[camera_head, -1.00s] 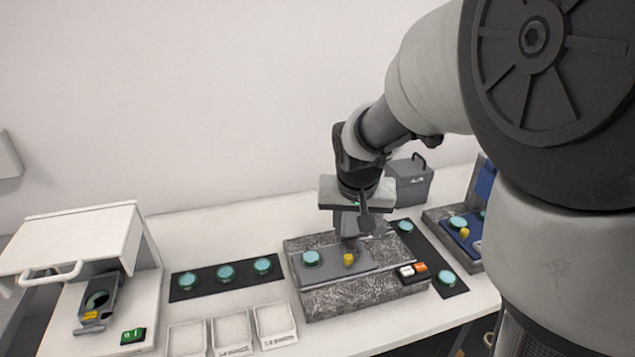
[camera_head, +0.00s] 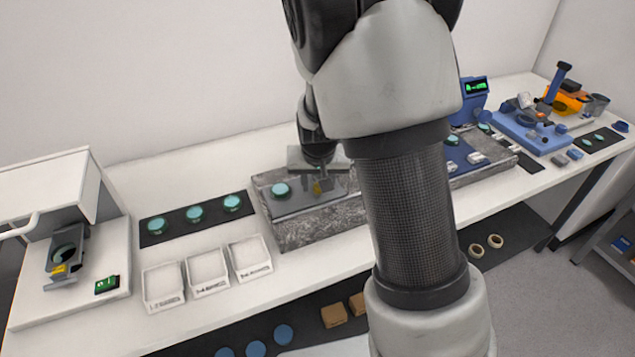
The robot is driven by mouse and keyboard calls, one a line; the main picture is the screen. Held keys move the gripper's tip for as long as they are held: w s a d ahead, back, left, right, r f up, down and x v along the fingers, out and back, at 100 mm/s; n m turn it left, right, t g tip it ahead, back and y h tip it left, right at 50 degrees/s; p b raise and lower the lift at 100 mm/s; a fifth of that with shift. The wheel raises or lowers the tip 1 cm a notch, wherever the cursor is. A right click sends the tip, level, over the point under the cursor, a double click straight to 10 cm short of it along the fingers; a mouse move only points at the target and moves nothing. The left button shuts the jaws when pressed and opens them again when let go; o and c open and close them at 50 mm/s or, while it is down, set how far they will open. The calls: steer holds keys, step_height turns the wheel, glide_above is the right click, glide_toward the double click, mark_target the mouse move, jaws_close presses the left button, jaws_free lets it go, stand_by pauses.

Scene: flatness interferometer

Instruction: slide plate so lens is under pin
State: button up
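A grey flat plate (camera_head: 297,208) lies on a speckled granite block (camera_head: 290,236) in the middle of the bench. A round teal lens (camera_head: 280,190) sits at the plate's left end. A grey housing (camera_head: 300,158) shows behind my wrist. I cannot make out the pin. My arm hides the block's right part.
A dark strip with teal lenses (camera_head: 170,232) and white trays (camera_head: 209,277) are left of the block. A white cabinet (camera_head: 48,198) with a grey fixture (camera_head: 66,245) stands far left. A blue instrument (camera_head: 535,132) is far right. The bench front between trays and block is narrow.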

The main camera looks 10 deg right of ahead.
mark_target(331, 194)
steer(key=shift+c, duration=0.2)
jaws_close()
steer(key=shift+w+d+b, duration=0.2)
steer(key=shift+d+b, duration=0.35)
steer(key=shift+d, duration=0.4)
steer(key=shift+w+d+b, duration=0.15)
steer(key=shift+d+b, duration=0.4)
steer(key=shift+d, duration=0.4)
steer(key=shift+o, duration=0.2)
jaws_free()
steer(key=shift+r, duration=0.1)
steer(key=p+v, duration=0.2)
steer(key=v, duration=1.5)
